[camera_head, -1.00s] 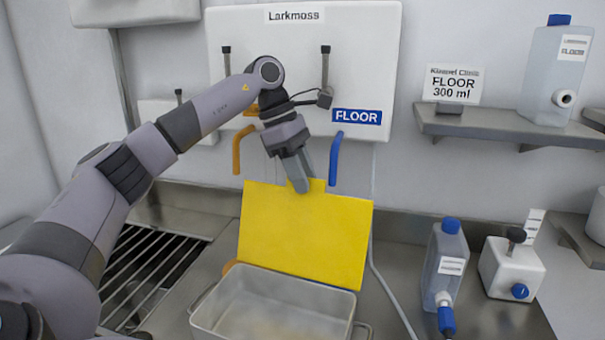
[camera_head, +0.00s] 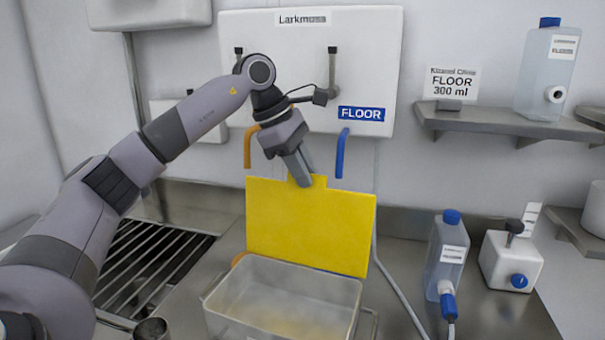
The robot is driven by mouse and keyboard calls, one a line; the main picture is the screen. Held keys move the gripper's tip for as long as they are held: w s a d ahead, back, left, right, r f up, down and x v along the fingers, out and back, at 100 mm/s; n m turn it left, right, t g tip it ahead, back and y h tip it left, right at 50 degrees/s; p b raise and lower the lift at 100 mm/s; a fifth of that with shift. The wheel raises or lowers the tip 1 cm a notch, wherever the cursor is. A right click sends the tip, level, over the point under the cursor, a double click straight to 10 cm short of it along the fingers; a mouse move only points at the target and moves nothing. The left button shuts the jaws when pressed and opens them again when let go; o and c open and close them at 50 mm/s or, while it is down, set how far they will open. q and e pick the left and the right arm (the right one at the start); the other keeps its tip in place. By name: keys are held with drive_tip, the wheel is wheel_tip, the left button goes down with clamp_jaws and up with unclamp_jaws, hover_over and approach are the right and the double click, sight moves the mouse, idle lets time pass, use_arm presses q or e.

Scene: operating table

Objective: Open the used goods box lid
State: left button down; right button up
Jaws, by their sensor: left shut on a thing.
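The yellow lid (camera_head: 310,228) stands nearly upright behind an open, pale grey box (camera_head: 283,300) in the camera_head view. A small tab sticks up from the lid's top edge. My left gripper (camera_head: 304,178) reaches down from above and is shut on this tab. The gripper's fingers hide part of the tab. The box's inside shows and looks empty apart from a yellowish tint on its floor. My right gripper is not in view.
A drain grate (camera_head: 150,262) lies left of the box. A bottle with a blue cap (camera_head: 446,258) and a white container (camera_head: 511,262) stand to the right. A wall panel (camera_head: 290,60) with orange and blue hoses is behind. A shelf (camera_head: 500,124) holds another bottle.

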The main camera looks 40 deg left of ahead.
use_arm(q)
drive_tip(key=shift+w, duration=0.15)
drive_tip(key=c, duration=1.1)
unclamp_jaws()
drive_tip(key=shift+r, duration=0.1)
drive_tip(key=v, duration=0.7)
drive_tip(key=shift+a, duration=0.1)
